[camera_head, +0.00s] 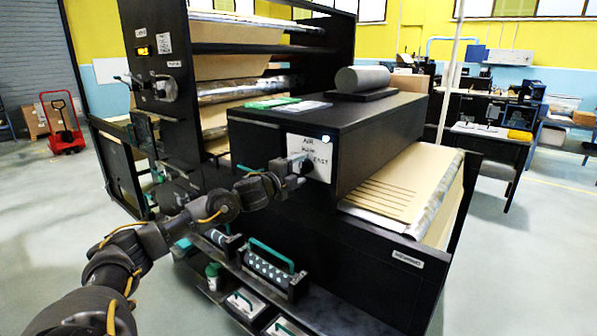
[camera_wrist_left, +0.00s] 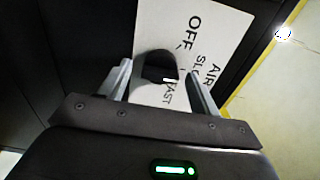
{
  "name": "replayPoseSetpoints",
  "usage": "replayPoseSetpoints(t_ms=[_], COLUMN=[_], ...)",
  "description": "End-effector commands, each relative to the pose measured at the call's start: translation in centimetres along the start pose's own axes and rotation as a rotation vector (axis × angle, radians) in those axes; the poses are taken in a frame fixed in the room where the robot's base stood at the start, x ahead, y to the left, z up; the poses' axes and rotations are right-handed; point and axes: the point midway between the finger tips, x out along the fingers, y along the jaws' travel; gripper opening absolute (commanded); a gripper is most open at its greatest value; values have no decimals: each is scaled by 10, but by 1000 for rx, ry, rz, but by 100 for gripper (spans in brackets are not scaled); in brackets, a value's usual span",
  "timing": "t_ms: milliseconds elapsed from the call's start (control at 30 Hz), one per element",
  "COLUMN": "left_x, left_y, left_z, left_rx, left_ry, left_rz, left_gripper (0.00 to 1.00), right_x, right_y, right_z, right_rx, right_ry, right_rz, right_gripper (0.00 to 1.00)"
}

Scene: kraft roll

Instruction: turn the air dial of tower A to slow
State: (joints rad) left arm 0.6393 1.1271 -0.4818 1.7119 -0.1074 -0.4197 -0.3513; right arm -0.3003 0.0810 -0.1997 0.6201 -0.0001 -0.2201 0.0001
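The air dial (camera_wrist_left: 158,66) is a black knob on a white panel (camera_wrist_left: 235,25) lettered AIR, OFF, SLOW and FAST. A small white mark shows on its side toward FAST; I cannot tell its exact setting. In the head view the panel (camera_head: 322,152) is on the near end of a black box, and my gripper partly covers the dial. My left gripper (camera_wrist_left: 163,82) is open, with one finger on each side of the dial and gaps visible. In the head view it (camera_head: 295,165) reaches the panel from the left. My right gripper is not in view.
The black box (camera_head: 375,110) carries a grey cylinder (camera_head: 362,78) and green and white cards (camera_head: 285,103). A sheet of kraft paper (camera_head: 400,185) runs to its right. A lower shelf holds a green-handled rack (camera_head: 268,270). A red pallet jack (camera_head: 62,125) stands far left.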

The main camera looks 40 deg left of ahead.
Motion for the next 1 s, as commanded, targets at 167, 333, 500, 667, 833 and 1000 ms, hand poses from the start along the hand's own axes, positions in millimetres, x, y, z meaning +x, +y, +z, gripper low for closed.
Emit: replayPoseSetpoints(t_ms=[167, 333, 500, 667, 833, 1000], left_x=[0, -10, -42, -74, -94, -105], left_y=[0, 3, 6, 6, 4, 2], left_z=[0, 1, 1, 2, 2, 1], left_rx=[0, 1, 7, 9, 6, 4], left_ry=[0, -1, -1, -1, -4, -1], left_rz=[0, 1, 4, 5, 3, 1], left_gripper=[63, 63, 63, 63, 63, 63], right_x=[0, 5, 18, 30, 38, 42], right_y=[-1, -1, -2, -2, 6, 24], right_z=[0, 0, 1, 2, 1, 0], right_rx=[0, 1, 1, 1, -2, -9], right_ry=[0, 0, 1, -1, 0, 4], right_rz=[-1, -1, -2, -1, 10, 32], right_gripper=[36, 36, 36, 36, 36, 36])
